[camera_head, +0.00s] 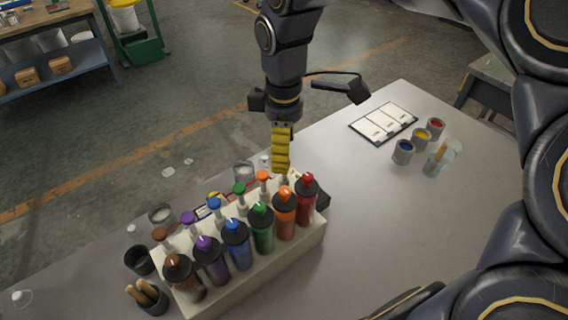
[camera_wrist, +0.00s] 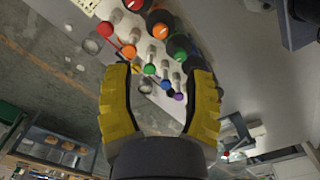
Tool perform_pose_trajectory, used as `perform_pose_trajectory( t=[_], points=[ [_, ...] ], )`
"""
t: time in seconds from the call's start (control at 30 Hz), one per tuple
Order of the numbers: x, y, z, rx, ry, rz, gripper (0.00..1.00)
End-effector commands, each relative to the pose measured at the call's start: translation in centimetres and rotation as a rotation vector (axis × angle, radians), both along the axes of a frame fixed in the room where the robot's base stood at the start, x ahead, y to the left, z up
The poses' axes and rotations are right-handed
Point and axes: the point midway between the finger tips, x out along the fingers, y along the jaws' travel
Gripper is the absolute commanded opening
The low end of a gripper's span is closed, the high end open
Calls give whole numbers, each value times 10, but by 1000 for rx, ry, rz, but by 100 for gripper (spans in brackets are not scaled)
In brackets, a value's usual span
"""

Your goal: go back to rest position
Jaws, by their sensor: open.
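My gripper (camera_head: 281,165) has yellow ribbed fingers and hangs fingers-down just behind the back right end of the bottle rack. In the wrist view my gripper (camera_wrist: 165,80) shows its two fingers spread wide with nothing between them. Bottle caps in orange, green and blue appear beyond the fingertips. The fingertips look close to the rack's rear row in the head view; I cannot tell whether they touch anything.
A pale rack (camera_head: 290,262) holds several coloured bottles. A dark cup (camera_head: 139,261) and a brush holder (camera_head: 150,300) stand at its left. Paint cans (camera_head: 403,151), a glass jar (camera_head: 440,157) and a clipboard (camera_head: 384,122) lie right. The right table area (camera_head: 400,230) is clear.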

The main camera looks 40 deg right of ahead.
Motion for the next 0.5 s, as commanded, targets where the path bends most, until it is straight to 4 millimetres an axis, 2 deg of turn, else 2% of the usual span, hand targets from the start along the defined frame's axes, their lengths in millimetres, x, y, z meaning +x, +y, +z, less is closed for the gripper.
perform_pose_trajectory(
  t=[0.13,0.5],
  points=[
    [0,0,10,1,-1,0,52],
    [0,0,11,1,1,0,52]
  ],
)
